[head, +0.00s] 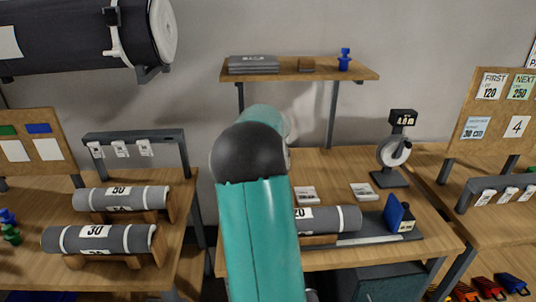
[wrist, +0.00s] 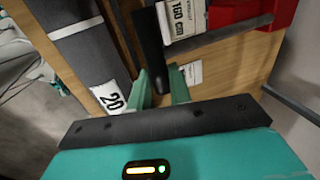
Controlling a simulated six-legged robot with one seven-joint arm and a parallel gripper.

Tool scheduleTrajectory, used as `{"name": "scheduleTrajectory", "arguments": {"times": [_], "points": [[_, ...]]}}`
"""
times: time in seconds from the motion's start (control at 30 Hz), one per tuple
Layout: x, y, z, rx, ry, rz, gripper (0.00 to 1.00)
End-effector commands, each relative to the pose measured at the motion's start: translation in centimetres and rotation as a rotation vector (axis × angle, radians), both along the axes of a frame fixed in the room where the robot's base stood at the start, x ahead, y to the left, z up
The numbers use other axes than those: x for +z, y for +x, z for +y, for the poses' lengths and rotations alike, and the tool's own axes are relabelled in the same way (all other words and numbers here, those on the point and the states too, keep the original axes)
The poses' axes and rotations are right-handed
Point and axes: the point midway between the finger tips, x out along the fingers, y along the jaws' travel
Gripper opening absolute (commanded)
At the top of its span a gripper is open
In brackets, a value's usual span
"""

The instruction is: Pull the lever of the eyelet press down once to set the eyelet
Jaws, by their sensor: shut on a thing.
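My gripper (wrist: 161,84) shows in the wrist view, its two teal fingers shut on a dark rounded bar, which looks like the lever (wrist: 149,42) of the eyelet press. The bar runs up from between the fingers. The body of the press cannot be clearly made out. In the head view my teal arm covers the middle, and the gripper and lever are hidden behind it.
A grey roll marked 20 (head: 335,218) lies on the wooden table, also in the wrist view (wrist: 82,45). A black stand with a round dial (head: 393,152) and a blue block (head: 398,213) are to the right. Red parts (wrist: 238,12) show near the lever. A shelf (head: 300,72) is behind.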

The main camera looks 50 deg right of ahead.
Motion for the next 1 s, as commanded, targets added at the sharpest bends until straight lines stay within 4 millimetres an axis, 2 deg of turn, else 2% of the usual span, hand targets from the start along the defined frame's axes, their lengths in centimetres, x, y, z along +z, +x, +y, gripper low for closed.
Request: {"name": "scheduleTrajectory", "arguments": {"times": [0.23,0.63,0.8,0.83,0.93,1.0], "points": [[-1.3,-0.1,0.1,0.0,0.005,0.004,0.11],[-1.5,-0.1,0.2,0.0,0.005,0.005,0.11],[-2.2,-0.1,0.2,0.0,0.007,0.006,0.11],[-2.2,-0.1,0.1,0.0,0.007,0.006,0.22],[-2.1,-0.1,0.1,0.0,0.005,0.005,0.41],[-2.1,-0.1,0.1,0.0,0.005,0.004,0.45]]}}
